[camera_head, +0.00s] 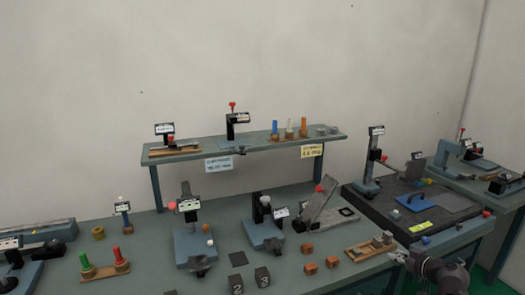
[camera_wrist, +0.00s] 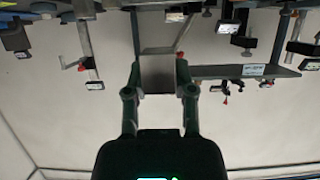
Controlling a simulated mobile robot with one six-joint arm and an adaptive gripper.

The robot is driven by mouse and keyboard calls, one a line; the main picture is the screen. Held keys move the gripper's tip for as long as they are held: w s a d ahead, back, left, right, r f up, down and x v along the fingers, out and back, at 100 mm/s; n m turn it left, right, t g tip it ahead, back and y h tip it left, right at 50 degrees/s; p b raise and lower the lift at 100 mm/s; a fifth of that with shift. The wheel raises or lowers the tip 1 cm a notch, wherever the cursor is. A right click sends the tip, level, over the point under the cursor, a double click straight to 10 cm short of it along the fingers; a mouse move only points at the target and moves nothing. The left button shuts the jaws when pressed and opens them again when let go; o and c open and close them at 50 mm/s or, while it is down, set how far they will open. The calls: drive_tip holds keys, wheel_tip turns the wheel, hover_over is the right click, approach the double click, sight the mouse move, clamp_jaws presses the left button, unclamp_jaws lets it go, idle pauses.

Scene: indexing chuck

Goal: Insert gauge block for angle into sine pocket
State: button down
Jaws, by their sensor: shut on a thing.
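My gripper (camera_wrist: 157,85) is shut on a plain grey block (camera_wrist: 157,72), which sits between the two fingertips in the wrist view. In the head view my gripper (camera_head: 402,258) is at the lower right, just right of a wooden tray (camera_head: 354,254) carrying small grey blocks (camera_head: 381,239). The held block cannot be made out clearly there. A tilted grey plate (camera_head: 319,204) with a red knob stands left of the tray, on the bench; it looks like the sine fixture. I cannot make out its pocket.
Several brown cubes (camera_head: 309,268) and dark numbered blocks (camera_head: 262,277) lie on the bench (camera_head: 215,275). Blue-based fixtures (camera_head: 195,248) stand further left. A black surface plate (camera_head: 385,222) with tools is at right. A raised shelf (camera_head: 245,142) runs behind.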

drive_tip(key=shift+r+p, duration=0.95)
drive_tip(key=shift+r, duration=0.4)
